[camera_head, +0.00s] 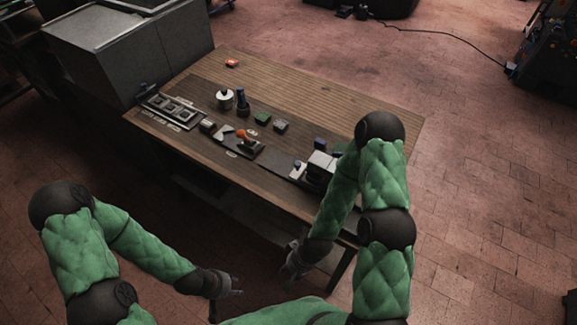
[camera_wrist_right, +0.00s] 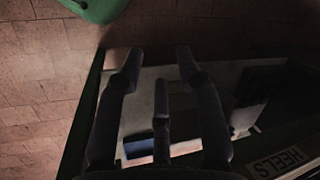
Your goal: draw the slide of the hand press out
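A pale grey block-like device (camera_head: 320,167), which looks like the hand press, stands at the table's near right part. My right arm partly hides it, and I cannot make out its slide clearly. My right gripper (camera_head: 290,272) is low, just off the table's near edge and apart from the device. In the right wrist view its fingers (camera_wrist_right: 158,75) are spread, with nothing between them. My left gripper (camera_head: 236,287) hangs in front of the table, away from everything on it. Its fingers look apart and empty.
The wooden table (camera_head: 300,100) carries a red-handled tool (camera_head: 245,136), a white round pot (camera_head: 225,98), small blocks and a slotted tray (camera_head: 170,107). A grey cabinet (camera_head: 130,50) stands behind left. The table's far side is mostly clear.

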